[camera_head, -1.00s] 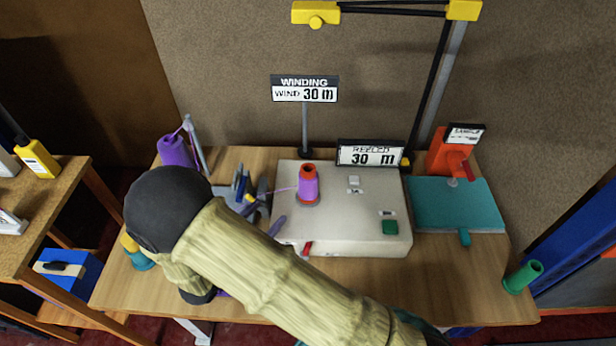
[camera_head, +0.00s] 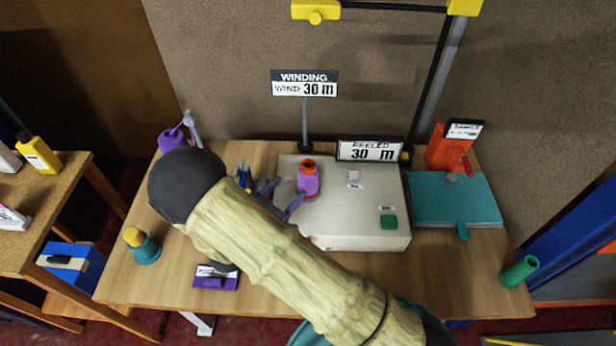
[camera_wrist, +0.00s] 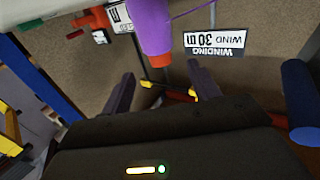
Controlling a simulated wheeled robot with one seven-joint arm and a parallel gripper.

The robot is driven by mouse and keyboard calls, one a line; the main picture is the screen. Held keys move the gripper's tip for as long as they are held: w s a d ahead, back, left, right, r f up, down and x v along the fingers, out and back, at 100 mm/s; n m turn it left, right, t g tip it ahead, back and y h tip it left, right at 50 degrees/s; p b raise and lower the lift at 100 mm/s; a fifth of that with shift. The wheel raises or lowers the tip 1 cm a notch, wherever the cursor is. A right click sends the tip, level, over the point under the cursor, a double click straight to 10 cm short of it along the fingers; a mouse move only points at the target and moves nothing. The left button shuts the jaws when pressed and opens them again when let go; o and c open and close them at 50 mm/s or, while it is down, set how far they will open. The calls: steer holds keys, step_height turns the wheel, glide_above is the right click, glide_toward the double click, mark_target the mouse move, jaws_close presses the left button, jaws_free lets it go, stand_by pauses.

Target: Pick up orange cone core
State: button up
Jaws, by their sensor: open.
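The orange cone core (camera_head: 308,163) stands upright on the pale winding machine (camera_head: 345,225), wrapped in purple yarn (camera_head: 308,183) with its orange top rim showing. In the wrist view the yarn-wrapped cone shows upside down, its orange end (camera_wrist: 158,60) lowest. My gripper (camera_head: 282,195) is open, its dark fingers just left of the cone. In the wrist view my gripper (camera_wrist: 160,72) has one finger to each side of the orange end. I see no contact, and how deep the cone sits between the fingers is hard to tell.
A "WINDING, WIND 30 m" sign (camera_head: 305,84) and a "30 m" display (camera_head: 370,151) stand behind the cone. A teal plate (camera_head: 455,205) and orange device (camera_head: 447,150) are at right. A purple cone (camera_head: 170,140) and a teal-and-yellow cone (camera_head: 143,250) are at left.

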mark_target(303, 173)
steer(key=x, duration=0.4)
steer(key=shift+w+d+p, duration=0.1)
steer(key=shift+w+p, duration=0.1)
steer(key=shift+p, duration=0.2)
steer(key=x, duration=0.1)
steer(key=p+x, duration=0.1)
steer(key=x, duration=0.1)
steer(key=p+x, duration=0.1)
steer(key=x, duration=0.1)
steer(key=shift+s+r, duration=0.1)
steer(key=shift+r, duration=0.2)
steer(key=shift+d, duration=0.25)
steer(key=shift+a, duration=0.1)
steer(key=shift+a+f, duration=0.1)
steer(key=shift+c, duration=0.9)
jaws_close()
